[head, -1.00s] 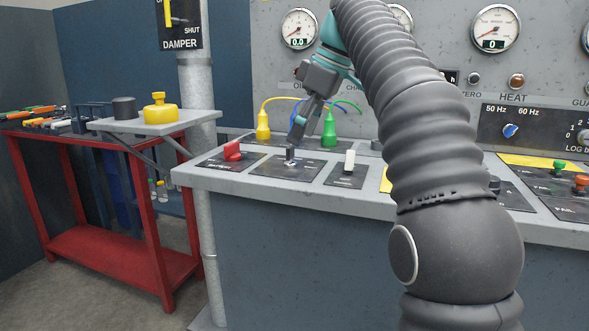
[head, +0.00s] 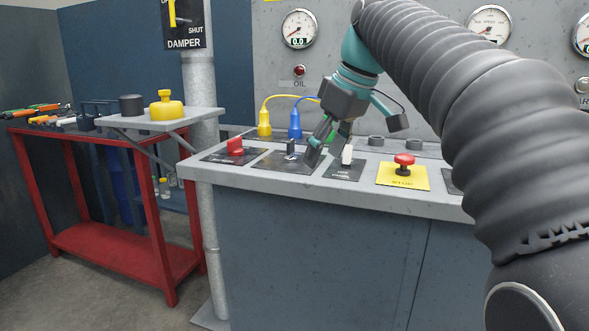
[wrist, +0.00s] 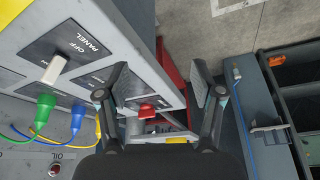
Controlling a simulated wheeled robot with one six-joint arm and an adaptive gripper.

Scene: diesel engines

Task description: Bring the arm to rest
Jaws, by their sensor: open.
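My gripper (head: 322,152) is open and empty, low over the sloped control desk (head: 400,195), between a small black lever (head: 290,147) and a white switch (head: 347,155). In the head view I cannot tell whether its fingers touch the desk. In the wrist view my gripper (wrist: 160,82) shows two spread fingers with nothing between their tips. A red knob (wrist: 147,111) appears beyond them. My arm reaches in from the right of the head view, bent down at the wrist.
A red emergency button (head: 403,160) on a yellow plate stands right of the white switch. Yellow (head: 264,122) and blue (head: 295,122) plugs with cables stand behind. A vertical pipe (head: 205,150) and a red tool cart (head: 110,245) are at left. Gauges line the back wall.

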